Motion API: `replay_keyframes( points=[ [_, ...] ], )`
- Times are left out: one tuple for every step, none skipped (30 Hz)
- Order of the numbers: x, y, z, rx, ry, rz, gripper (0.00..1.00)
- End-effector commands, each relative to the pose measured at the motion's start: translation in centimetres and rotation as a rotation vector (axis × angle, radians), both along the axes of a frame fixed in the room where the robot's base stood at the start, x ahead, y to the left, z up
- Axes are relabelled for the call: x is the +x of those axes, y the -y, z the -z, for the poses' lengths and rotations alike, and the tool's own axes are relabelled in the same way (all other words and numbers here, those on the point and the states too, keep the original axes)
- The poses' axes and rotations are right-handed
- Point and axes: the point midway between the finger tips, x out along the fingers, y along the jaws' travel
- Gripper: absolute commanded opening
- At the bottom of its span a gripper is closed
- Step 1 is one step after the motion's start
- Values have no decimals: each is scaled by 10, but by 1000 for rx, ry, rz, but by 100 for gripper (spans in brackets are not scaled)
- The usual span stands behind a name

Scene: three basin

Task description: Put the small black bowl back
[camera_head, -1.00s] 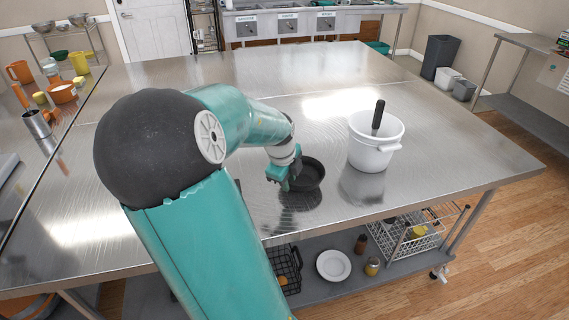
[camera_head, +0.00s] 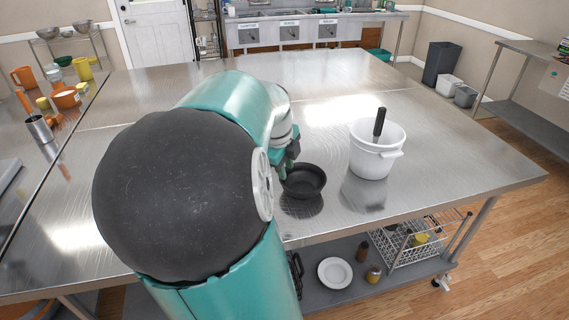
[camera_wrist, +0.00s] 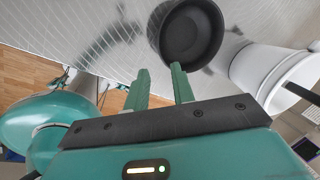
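The small black bowl (camera_head: 306,184) appears to rest upright on the steel table, left of a white pot. It looks empty in the wrist view (camera_wrist: 190,35). My gripper (camera_head: 288,168) is at the bowl's left rim in the head view, partly hidden by my arm. In the wrist view my gripper (camera_wrist: 160,77) is open, with a clear gap between its two green fingers. The right fingertip overlaps the bowl's near rim; I cannot tell whether it touches. The left finger is beside the bowl, over bare table. Nothing is held.
The white pot (camera_head: 371,160) with a dark handle sticking out stands close right of the bowl. The steel table (camera_head: 450,150) is clear at right and behind. A lower shelf (camera_head: 340,293) holds a white plate (camera_head: 335,273), jars and a wire basket (camera_head: 412,240).

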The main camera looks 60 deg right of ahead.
Motion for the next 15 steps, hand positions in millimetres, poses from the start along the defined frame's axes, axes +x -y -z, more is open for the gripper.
replay_keyframes(
  points=[
    [1, -1, -3, -1, 1, -3, 25],
    [1, -1, -4, -1, 1, -2, 25],
    [1, -2, -5, 0, 2, -2, 25],
    [1, -2, -6, 0, 2, -2, 25],
    [1, -2, -7, 0, 2, -2, 25],
    [0, -2, -7, 1, 1, 0, 25],
    [0, -2, -8, 1, 1, 1, 25],
    [0, -2, -8, 1, 1, 1, 25],
    [0, -2, -8, 1, 1, 1, 25],
    [0, -2, -8, 1, 1, 1, 25],
    [0, -2, -8, 1, 1, 1, 25],
    [0, -2, -8, 1, 1, 1, 25],
    [0, -2, -8, 1, 1, 1, 25],
    [0, -3, -8, 3, 0, -2, 25],
    [1, -4, -6, 7, 1, -13, 25]
  ],
)
